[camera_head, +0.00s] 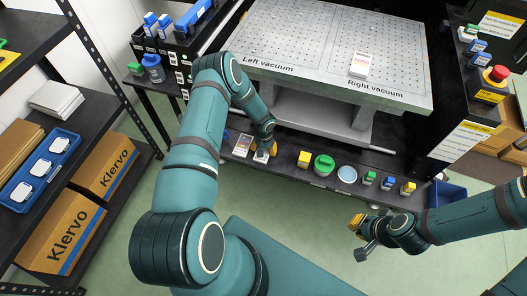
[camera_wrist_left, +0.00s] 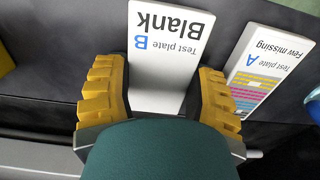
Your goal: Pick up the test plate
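The white test plate B, marked "Blank" (camera_wrist_left: 162,65), lies on the dark front shelf, between the fingers of my left gripper (camera_wrist_left: 162,95) in the left wrist view. The gripper is open, with a gap showing beside the plate. In the head view, this gripper (camera_head: 265,149) is over the plate (camera_head: 261,157) and partly hides it. Test plate A, marked "Few missing" (camera_wrist_left: 262,70), lies beside it; it also shows in the head view (camera_head: 242,145). Another plate with coloured rows (camera_head: 360,64) is on the right vacuum side. My right gripper (camera_head: 358,238) is open and empty.
The perforated vacuum table (camera_head: 310,45) is behind. A shelf rack with boxes (camera_head: 60,231) is at left.

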